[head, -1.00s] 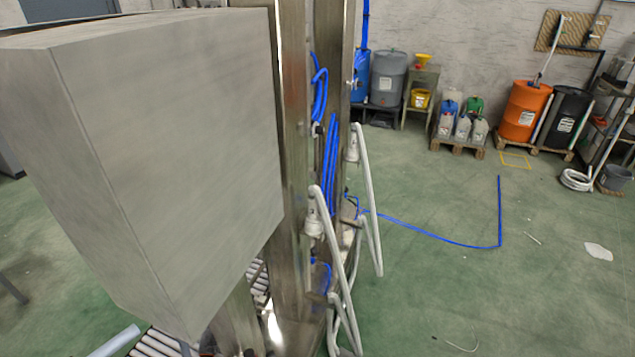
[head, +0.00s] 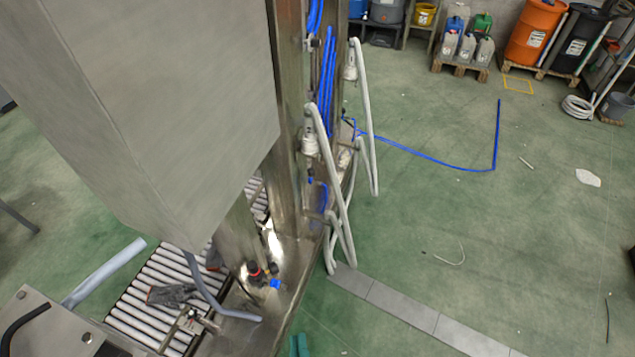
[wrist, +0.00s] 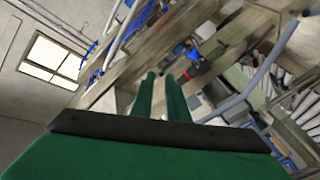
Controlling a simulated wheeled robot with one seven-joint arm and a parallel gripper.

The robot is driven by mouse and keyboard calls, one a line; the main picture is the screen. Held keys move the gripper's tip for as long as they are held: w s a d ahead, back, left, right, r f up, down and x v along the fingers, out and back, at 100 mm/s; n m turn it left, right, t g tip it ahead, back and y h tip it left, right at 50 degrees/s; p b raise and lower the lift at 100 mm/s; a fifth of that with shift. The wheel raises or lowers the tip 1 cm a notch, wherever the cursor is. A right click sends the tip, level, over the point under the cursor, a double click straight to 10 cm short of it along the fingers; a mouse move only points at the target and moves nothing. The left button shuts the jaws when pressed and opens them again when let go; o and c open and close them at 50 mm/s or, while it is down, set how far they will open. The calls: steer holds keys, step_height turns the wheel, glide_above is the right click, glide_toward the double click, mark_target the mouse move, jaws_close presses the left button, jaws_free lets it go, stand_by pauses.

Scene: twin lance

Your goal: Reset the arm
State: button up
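My gripper (wrist: 161,76) shows in the wrist view as two green fingers with a narrow gap between their tips. I see nothing held between them. Small green tips of my gripper (head: 299,344) also show at the bottom edge of the head view, over the green floor beside the metal machine frame (head: 290,240). The rest of my arm is out of the head view. In the wrist view the fingers point toward steel beams and a red and black knob with blue parts (wrist: 190,58); how far away these are, I cannot tell.
A large grey box housing (head: 170,100) fills the head view's upper left. A roller conveyor (head: 160,290) lies below it, with a grey hose (head: 215,295) nearby. White bent tubes (head: 345,180) stick out from the frame. Green floor (head: 420,220) at right is mostly clear.

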steer(key=s+d+r+m+g+h, duration=0.1)
steer(key=s+r+m, duration=0.3)
steer(key=r, duration=0.5)
steer(key=s+d+r+m+g+h, duration=0.1)
steer(key=s+d+r+m, duration=0.3)
steer(key=r, duration=0.6)
steer(key=shift+s+m, duration=0.7)
steer(key=shift+s, duration=0.4)
steer(key=o, duration=0.4)
steer(key=shift+o, duration=0.2)
